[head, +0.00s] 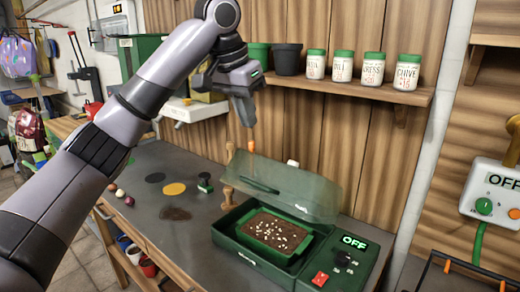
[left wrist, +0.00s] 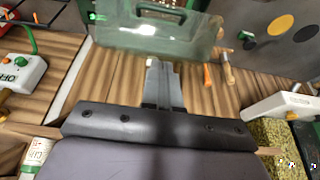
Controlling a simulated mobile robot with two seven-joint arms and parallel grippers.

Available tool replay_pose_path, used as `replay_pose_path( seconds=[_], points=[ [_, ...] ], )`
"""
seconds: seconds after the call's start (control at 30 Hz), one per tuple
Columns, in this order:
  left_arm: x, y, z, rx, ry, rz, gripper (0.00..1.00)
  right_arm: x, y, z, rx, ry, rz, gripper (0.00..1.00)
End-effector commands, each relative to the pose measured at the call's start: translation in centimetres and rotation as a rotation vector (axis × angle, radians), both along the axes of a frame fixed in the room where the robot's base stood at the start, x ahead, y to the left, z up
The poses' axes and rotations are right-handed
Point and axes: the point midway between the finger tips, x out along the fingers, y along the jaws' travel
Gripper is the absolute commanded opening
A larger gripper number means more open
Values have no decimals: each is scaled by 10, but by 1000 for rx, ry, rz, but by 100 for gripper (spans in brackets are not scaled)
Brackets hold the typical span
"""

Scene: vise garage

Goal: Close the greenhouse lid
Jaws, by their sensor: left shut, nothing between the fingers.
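The greenhouse is a dark green box (head: 224,232) on the workbench, with a tray of brown soil and pale seeds (head: 275,232) inside. Its translucent green lid (head: 305,184) stands open, tilted up at the back of the box. The lid also shows at the top of the left wrist view (left wrist: 150,38). My left gripper (head: 247,118) is shut and empty, above and behind the lid near the wooden wall. My right gripper is not in view.
A shelf (head: 420,97) with several labelled jars and dark pots runs along the wall above. A control panel reading OFF (head: 352,243) adjoins the box's right side. Orange (left wrist: 207,77) and wooden-handled (left wrist: 228,70) tools are near the lid. The bench left of the box holds small items.

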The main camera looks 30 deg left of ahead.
Motion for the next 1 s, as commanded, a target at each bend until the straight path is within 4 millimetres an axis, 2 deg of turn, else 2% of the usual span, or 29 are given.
replay_pose_path(
  seconds=[0.23,0.6,0.8,1.0],
  points=[
    [8,-2,-26,-1,5,-3,0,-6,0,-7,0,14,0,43],
    [34,-2,-99,2,3,0,0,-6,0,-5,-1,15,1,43],
    [22,-1,-120,3,2,0,0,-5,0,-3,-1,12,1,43],
    [18,-1,-129,2,0,1,0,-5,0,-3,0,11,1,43]
  ],
)
